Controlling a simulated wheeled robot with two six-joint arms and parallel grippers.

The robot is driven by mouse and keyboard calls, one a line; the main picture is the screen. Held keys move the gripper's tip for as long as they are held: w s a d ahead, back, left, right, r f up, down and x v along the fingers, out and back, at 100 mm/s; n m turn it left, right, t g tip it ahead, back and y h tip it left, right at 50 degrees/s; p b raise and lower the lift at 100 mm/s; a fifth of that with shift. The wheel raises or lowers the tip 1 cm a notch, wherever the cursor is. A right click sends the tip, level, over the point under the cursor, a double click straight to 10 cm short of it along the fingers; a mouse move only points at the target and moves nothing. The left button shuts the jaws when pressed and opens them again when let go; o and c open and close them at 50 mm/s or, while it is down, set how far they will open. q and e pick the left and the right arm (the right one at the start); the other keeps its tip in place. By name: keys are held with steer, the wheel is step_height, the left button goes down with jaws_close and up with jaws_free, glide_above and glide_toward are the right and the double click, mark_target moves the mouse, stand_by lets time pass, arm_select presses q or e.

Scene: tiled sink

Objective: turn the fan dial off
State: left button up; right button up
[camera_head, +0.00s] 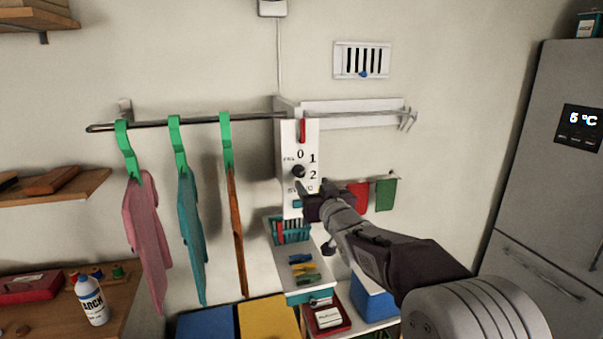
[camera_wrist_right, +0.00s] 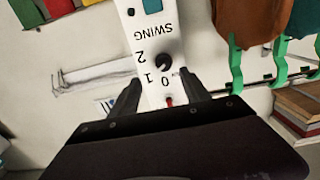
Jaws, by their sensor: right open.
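The fan dial (camera_head: 298,171) is a small dark round knob on a tall white panel (camera_head: 291,207) on the wall, marked 0, 1, 2 and SWING. It also shows in the right wrist view (camera_wrist_right: 164,62), where the panel appears upside down. I cannot tell for sure which mark the knob points at. My right gripper (camera_head: 306,196) is in front of the panel, just below the dial in the head view. In the right wrist view its open fingers (camera_wrist_right: 159,88) stand apart either side of the panel, with nothing between them gripped. My left gripper is not in view.
A rail (camera_head: 200,120) with clothes on green hangers runs left of the panel. A red strip (camera_head: 302,131) sits above the dial. A tray with coloured pegs (camera_head: 303,268) is below. Red and green cloths (camera_head: 386,194) hang at right, and a fridge (camera_head: 555,180) stands far right.

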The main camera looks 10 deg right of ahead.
mark_target(301, 175)
steer(key=w+p, duration=0.1)
steer(key=w, duration=0.2)
steer(key=w+a+p, duration=0.1)
steer(key=w+p, duration=0.1)
steer(key=w, duration=0.2)
steer(key=shift+w+a, duration=0.2)
steer(key=shift+w, duration=0.05)
steer(key=shift+w+d, duration=0.3)
steer(key=shift+w, duration=0.1)
steer(key=shift+a, duration=0.3)
steer(key=shift+c, duration=0.9)
steer(key=shift+f, duration=0.1)
jaws_close()
